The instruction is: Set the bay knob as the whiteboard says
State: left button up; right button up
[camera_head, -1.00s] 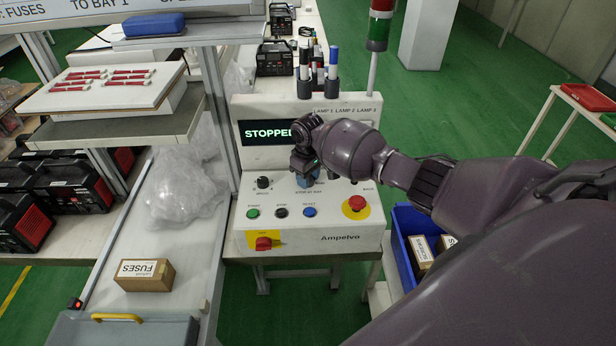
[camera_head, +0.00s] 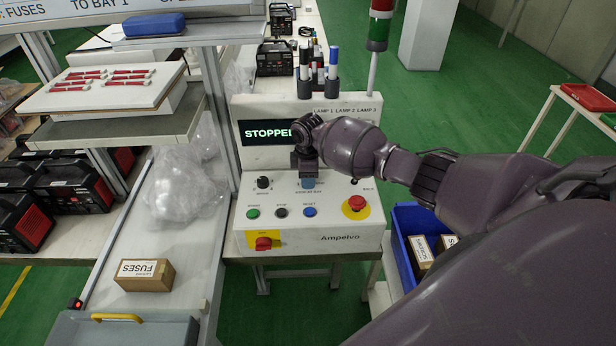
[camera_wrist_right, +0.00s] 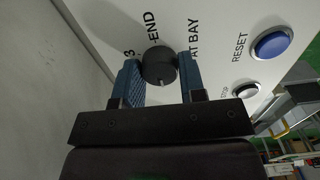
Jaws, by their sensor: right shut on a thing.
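The black bay knob (camera_wrist_right: 158,62) shows in the wrist view, on a white panel printed "AT BAY", "END" and "3". My right gripper (camera_wrist_right: 161,78) has its blue fingers on both sides of the knob, shut on it. A white mark shows on the knob's near side. In the head view my right gripper (camera_head: 308,182) points down at the Ampelvo control box (camera_head: 290,238) and hides the knob. The whiteboard (camera_head: 110,12) is cut off at the top left; "FUSES" and "TO BAY 1" are legible. My left gripper is not in view.
The box carries a second black knob (camera_head: 263,182), green, black and blue buttons, a red stop button (camera_head: 356,203) and a red switch (camera_head: 264,243). Its display (camera_head: 268,132) reads "STOPPE", the rest hidden by my arm. A blue bin (camera_head: 405,250) stands at right.

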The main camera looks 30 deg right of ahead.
jog(key=shift+r, duration=0.1)
dwell(0.4)
jog(key=o, duration=0.9)
notch_tip(320, 180, up, 11)
jog(key=shift+f+b, duration=0.1)
jog(key=shift+b, duration=0.25)
jog(key=shift+s+f, duration=0.1)
